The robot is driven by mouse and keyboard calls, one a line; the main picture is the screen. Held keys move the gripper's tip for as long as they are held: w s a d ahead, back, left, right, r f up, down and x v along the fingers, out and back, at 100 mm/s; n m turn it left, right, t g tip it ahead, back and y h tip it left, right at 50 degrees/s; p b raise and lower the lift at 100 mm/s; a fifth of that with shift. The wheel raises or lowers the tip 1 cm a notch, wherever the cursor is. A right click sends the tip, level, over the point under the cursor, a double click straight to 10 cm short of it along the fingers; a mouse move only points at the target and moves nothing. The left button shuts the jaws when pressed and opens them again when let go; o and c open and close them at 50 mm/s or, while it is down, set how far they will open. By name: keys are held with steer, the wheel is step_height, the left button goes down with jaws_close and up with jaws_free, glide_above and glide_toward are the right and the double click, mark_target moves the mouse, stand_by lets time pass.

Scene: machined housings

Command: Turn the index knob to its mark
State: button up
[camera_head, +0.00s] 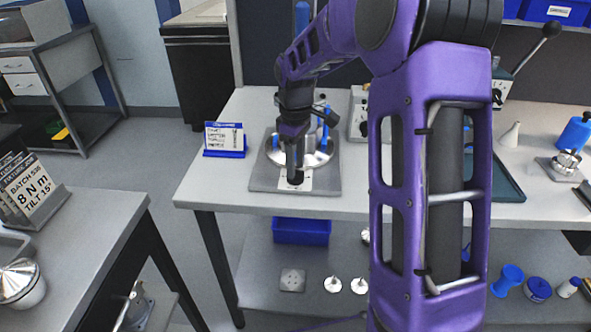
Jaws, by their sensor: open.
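A grey base plate (262,180) lies on the light bench and carries a round silver metal housing (322,155) with blue posts. At the plate's front edge is a white label (306,181), with a small dark part (294,178) at it that looks like the index knob. My gripper (293,168) points down right over this dark part and hides much of it. The jaws are open; I cannot tell whether the fingers stand around the knob or touch it. The mark on the label is too small to make out.
A card in a blue stand (225,140) stands left of the plate. A grey box with a dial (359,112) stands behind it to the right. My purple arm covers the middle right of the bench. A lower shelf (255,262) holds a blue bin (301,231) and loose parts.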

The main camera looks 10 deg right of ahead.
steer(key=shift+f, duration=0.7)
jaws_close()
